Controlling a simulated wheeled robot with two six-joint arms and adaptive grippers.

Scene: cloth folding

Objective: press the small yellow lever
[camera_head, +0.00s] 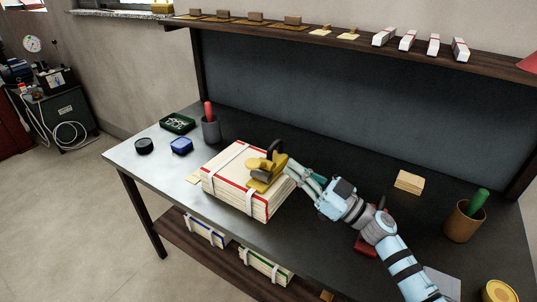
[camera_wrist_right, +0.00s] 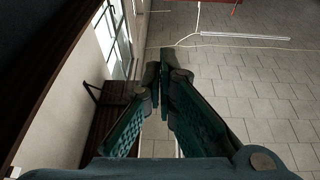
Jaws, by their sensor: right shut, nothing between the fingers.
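A yellow lever-like device (camera_head: 263,178) with dark parts sits on top of a pale stack of cloth or sheets (camera_head: 222,180) bound with white straps and red edges. A dark curved piece stands at its back right. Which part of it is the small lever is too small to tell. My right gripper (camera_head: 285,168) is at the right side of the yellow device, close to or touching it; I cannot tell which. In the right wrist view the fingers (camera_wrist_right: 166,78) are shut with nothing between them, and no yellow part shows there. My left gripper is not in view.
On the table (camera_head: 150,176) stand a grey cup (camera_head: 211,130) with a red handle, a blue box (camera_head: 181,147), a green tray (camera_head: 178,123) and a black round item (camera_head: 144,146). At right are a pale block (camera_head: 409,181) and a brown cup (camera_head: 463,221).

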